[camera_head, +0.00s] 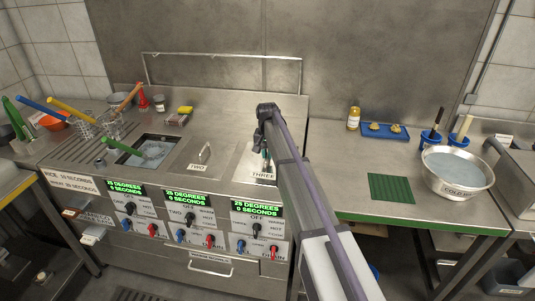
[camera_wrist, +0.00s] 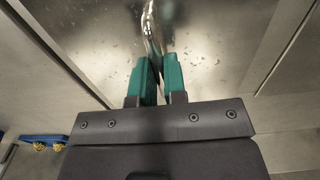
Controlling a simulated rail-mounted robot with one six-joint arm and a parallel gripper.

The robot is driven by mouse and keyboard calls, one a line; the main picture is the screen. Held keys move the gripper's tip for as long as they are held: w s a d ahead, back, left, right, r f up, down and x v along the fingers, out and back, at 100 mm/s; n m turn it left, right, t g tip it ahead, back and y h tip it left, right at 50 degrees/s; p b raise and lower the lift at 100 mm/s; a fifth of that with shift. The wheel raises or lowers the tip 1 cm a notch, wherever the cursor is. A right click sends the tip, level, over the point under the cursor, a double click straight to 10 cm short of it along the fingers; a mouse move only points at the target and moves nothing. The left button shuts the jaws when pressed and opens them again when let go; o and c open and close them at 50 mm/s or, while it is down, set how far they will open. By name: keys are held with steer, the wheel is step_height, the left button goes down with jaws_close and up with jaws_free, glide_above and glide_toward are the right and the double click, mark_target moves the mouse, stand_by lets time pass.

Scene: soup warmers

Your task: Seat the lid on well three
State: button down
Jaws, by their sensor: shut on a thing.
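My gripper (camera_head: 265,155) is over well three, behind the THREE label (camera_head: 263,176), in the head view. In the wrist view, its teal fingers (camera_wrist: 157,66) are shut on the thin metal handle (camera_wrist: 152,32) of a flat steel lid. The lid (camera_wrist: 110,42) spreads under the fingers with droplets on its surface.
Well two left of my gripper has its own lid (camera_head: 203,158). Well one (camera_head: 150,150) is open with liquid inside. Temperature displays and knobs (camera_head: 256,228) line the front. On the right counter are a green mat (camera_head: 391,188), a blue tray (camera_head: 384,131) and a steel bowl (camera_head: 457,190).

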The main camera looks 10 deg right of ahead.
steer(key=shift+f, duration=0.1)
steer(key=c, duration=1.1)
jaws_free()
steer(key=shift+o, duration=0.4)
steer(key=o, duration=0.5)
step_height(320, 180, up, 7)
steer(key=p, duration=0.7)
